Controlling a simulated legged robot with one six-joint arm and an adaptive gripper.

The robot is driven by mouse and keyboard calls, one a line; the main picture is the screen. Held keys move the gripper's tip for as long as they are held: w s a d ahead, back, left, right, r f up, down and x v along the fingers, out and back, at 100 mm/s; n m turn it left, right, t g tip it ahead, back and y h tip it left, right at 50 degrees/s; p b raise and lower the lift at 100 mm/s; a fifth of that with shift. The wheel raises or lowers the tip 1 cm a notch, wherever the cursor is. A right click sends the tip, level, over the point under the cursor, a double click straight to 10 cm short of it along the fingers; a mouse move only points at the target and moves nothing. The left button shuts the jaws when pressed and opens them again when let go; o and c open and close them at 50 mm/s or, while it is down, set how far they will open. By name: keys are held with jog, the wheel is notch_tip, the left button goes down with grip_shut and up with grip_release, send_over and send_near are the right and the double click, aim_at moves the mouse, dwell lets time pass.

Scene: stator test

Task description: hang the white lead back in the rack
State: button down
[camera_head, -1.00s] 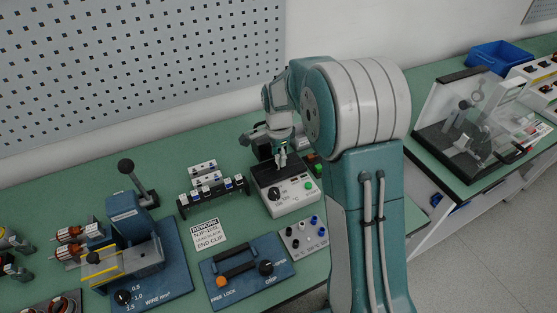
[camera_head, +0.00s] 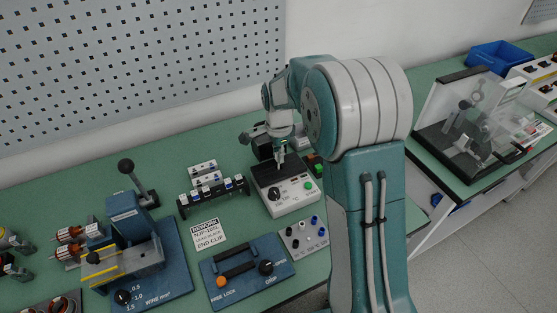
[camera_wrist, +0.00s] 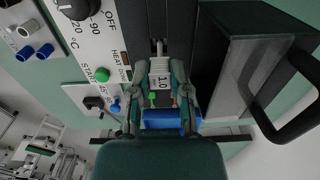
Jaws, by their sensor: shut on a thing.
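My gripper (camera_head: 281,162) is above the grey heater box (camera_head: 291,194) in the head view. In the wrist view its fingers (camera_wrist: 160,88) are shut on a small white piece marked "1.0" (camera_wrist: 155,73), which I take for the white lead. A thin grey end runs from it toward the dark slot of the box. A blue block (camera_wrist: 170,119) shows between the finger bases; I cannot tell whether it belongs to the lead. The black rack (camera_head: 214,198) stands left of the box with several small blue and white pieces along it. Whether the lead touches the box is unclear.
A white label card (camera_head: 209,233) lies in front of the rack. A blue crimping base (camera_head: 247,272) and a small plate with coloured posts (camera_head: 303,236) are nearer. A lever press (camera_head: 127,222) stands at left. A dark handled guard (camera_wrist: 262,65) is beside my gripper.

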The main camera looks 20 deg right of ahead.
jog(key=shift+r, duration=1.75)
